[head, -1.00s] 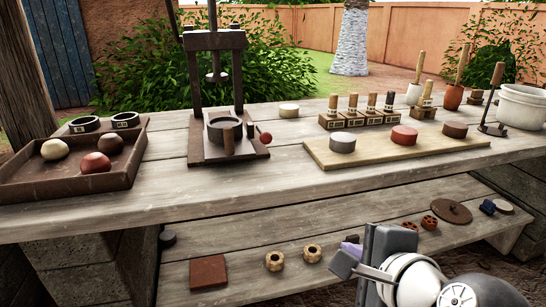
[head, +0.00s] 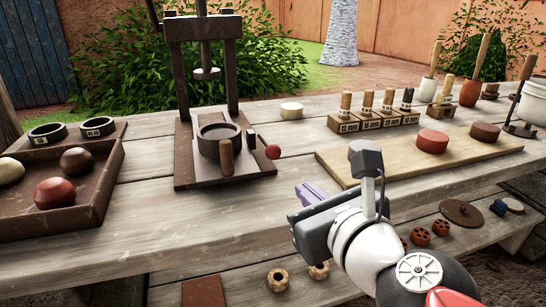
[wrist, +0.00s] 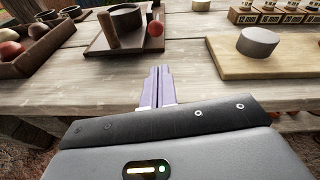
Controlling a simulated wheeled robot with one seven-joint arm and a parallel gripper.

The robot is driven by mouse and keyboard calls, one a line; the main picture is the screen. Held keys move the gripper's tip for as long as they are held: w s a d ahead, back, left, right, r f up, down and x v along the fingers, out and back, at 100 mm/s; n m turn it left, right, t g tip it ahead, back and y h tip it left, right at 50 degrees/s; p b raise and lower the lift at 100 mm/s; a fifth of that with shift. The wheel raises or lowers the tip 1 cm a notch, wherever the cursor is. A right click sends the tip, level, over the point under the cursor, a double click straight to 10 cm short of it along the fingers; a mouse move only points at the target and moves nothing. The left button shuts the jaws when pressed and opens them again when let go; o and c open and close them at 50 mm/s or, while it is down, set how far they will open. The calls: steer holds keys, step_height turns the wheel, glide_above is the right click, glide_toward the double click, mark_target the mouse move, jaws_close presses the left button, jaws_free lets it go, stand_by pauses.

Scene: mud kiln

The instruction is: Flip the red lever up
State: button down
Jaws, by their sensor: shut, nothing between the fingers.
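The red lever shows as a round red knob (head: 273,152) low on the right side of the dark press (head: 204,130). The knob also shows in the wrist view (wrist: 155,29), at the right edge of the press base. My gripper (head: 303,192) is over the front part of the table, in front of and to the right of the press. Its purple fingers (wrist: 157,74) are shut together with nothing between them, and point toward the knob. A gap of bare table lies between the fingertips and the knob. The lever's shaft behind the knob is mostly hidden.
A brown tray (head: 98,190) with several balls stands left of the press. A pale board (head: 350,163) with round discs lies to the right. A wooden peg (head: 226,157) stands upright on the press base. The table in front of the press is clear.

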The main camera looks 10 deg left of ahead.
mark_target(267, 143)
steer(key=shift+w+a, duration=0.1)
steer(key=shift+w, duration=0.05)
steer(key=b+x, duration=0.4)
steer(key=x, duration=0.5)
steer(key=shift+f+b, duration=0.2)
steer(key=shift+b, duration=0.1)
steer(key=shift+w+a, duration=0.25)
steer(key=shift+w, duration=0.15)
steer(key=shift+r, duration=0.1)
